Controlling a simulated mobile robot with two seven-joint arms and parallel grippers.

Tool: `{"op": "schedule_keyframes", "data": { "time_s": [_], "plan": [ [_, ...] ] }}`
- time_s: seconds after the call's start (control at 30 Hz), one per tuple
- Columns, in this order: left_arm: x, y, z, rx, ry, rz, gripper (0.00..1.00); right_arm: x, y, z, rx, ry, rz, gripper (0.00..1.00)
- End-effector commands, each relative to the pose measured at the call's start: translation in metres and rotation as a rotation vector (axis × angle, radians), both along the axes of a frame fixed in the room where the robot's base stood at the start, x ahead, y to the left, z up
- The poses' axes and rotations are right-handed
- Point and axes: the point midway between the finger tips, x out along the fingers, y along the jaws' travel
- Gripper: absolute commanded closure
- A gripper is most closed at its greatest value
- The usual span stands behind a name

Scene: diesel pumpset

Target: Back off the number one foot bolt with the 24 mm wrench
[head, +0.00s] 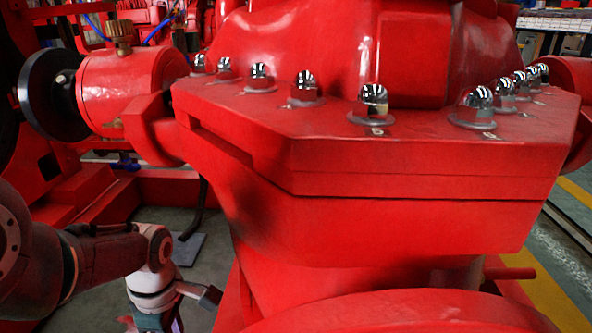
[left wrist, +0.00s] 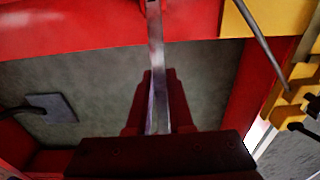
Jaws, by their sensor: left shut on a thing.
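In the left wrist view, my left gripper (left wrist: 155,120) is shut on a slim, shiny metal bar, which looks like the wrench (left wrist: 155,45). The bar runs up from between the fingers to the top edge, over a red surface; its far end is out of frame. In the head view my left gripper (head: 165,322) is low at the left, beside the red pump casing (head: 370,225), and is cut off by the bottom edge. No foot bolt can be made out in either view. My right gripper is not in view.
Several chrome cap nuts (head: 305,88) line the casing's top flange. A red bearing housing (head: 125,90) juts out at the left. A grey plate with a dark rod (left wrist: 55,107) lies on the floor. Yellow parts (left wrist: 285,100) stand at the right of the wrist view. Grey floor shows between.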

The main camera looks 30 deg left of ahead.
Motion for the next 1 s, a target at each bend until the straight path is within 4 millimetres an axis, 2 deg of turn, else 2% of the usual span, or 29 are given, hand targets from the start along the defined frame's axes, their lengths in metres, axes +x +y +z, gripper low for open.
{"op": "schedule_keyframes", "data": {
  "time_s": [0.57, 1.0],
  "plan": [
    [0.002, 0.001, 0.000, 0.000, -0.001, -0.017, 1.00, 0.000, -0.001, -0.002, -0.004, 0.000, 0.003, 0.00],
    [0.002, 0.002, -0.013, 0.000, -0.001, -0.016, 1.00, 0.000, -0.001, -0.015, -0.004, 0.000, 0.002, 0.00]
  ]
}}
